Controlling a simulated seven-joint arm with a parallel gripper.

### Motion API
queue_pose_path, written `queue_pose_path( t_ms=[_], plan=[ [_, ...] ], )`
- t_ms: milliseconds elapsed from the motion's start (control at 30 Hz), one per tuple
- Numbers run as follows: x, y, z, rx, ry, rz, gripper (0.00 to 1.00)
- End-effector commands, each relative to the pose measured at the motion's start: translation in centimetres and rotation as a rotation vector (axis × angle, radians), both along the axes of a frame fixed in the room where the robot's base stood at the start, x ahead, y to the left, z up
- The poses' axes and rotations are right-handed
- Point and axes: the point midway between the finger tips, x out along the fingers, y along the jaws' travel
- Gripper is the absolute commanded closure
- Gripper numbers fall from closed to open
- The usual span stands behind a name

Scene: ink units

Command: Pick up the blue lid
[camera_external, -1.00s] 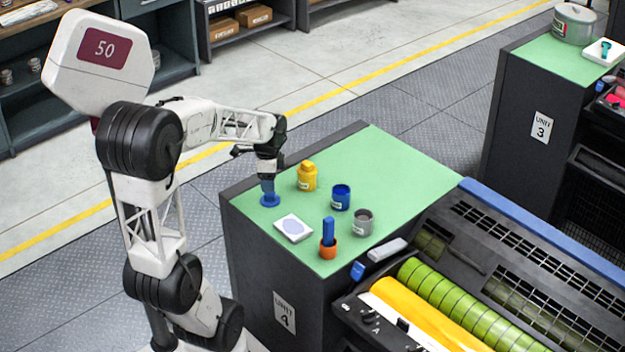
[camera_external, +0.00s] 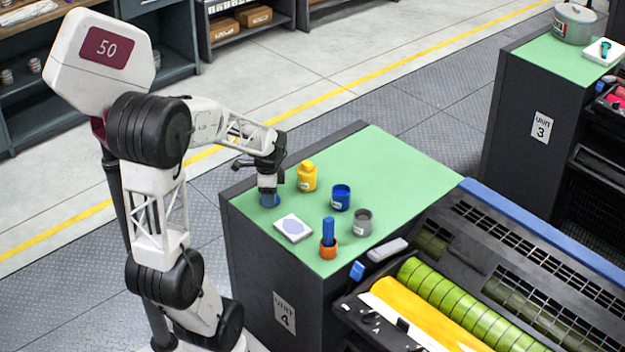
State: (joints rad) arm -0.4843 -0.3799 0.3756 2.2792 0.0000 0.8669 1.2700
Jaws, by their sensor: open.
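The blue lid (camera_external: 270,202) lies on the green top (camera_external: 400,165) of the unit 4 cabinet, near its left corner. My gripper (camera_external: 269,192) points down right over the lid, with its fingertips around or just above the lid's upper part. The fingers hide most of the lid; only its lower rim shows. The gripper is open. A blue cup (camera_external: 341,198) with a white label stands open to the right of the lid.
A yellow jar (camera_external: 307,177) stands behind and right of my gripper. A white tile (camera_external: 293,228) with a pale patch lies in front. A grey cup (camera_external: 362,222) and an orange cup (camera_external: 328,248) holding a blue stick stand to the right. The green top's back right is clear.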

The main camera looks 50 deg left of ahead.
Motion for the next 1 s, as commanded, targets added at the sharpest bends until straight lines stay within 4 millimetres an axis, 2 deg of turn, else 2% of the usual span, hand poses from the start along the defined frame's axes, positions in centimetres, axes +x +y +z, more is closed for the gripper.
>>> queue_pose_path(
  t_ms=[300,633,1000],
  plan=[
    [0.01,0.01,0.03,0.000,0.000,0.000,0.44],
    [0.01,0.01,0.03,0.000,0.000,0.000,0.95],
    [0.02,0.01,0.29,0.001,-0.001,0.000,0.96]
  ],
)
